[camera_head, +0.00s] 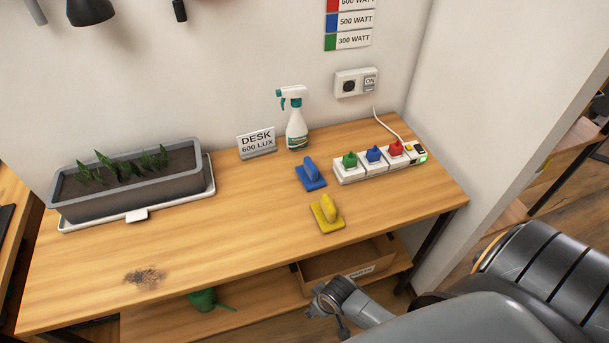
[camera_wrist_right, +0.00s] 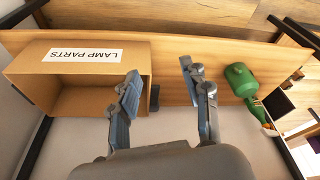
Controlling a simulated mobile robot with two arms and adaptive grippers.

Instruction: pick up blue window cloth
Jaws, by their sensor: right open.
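The blue window cloth (camera_head: 311,174), a flat blue pad with a raised handle, lies on the wooden desk (camera_head: 236,213) right of centre. It is in front of the spray bottle and left of the power strip, and does not show in the right wrist view. My right gripper (camera_head: 326,301) is low in front of the desk edge, well apart from the cloth. In the right wrist view my right gripper (camera_wrist_right: 160,77) has its two fingers spread, with nothing between them. My left gripper is in neither view.
A yellow pad (camera_head: 327,213) lies nearer the front edge. A spray bottle (camera_head: 297,128), power strip (camera_head: 378,164) and planter (camera_head: 130,184) stand on the desk. Below are a cardboard box (camera_wrist_right: 80,82) and green watering can (camera_wrist_right: 240,80). A dark stain (camera_head: 146,278) marks the front left.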

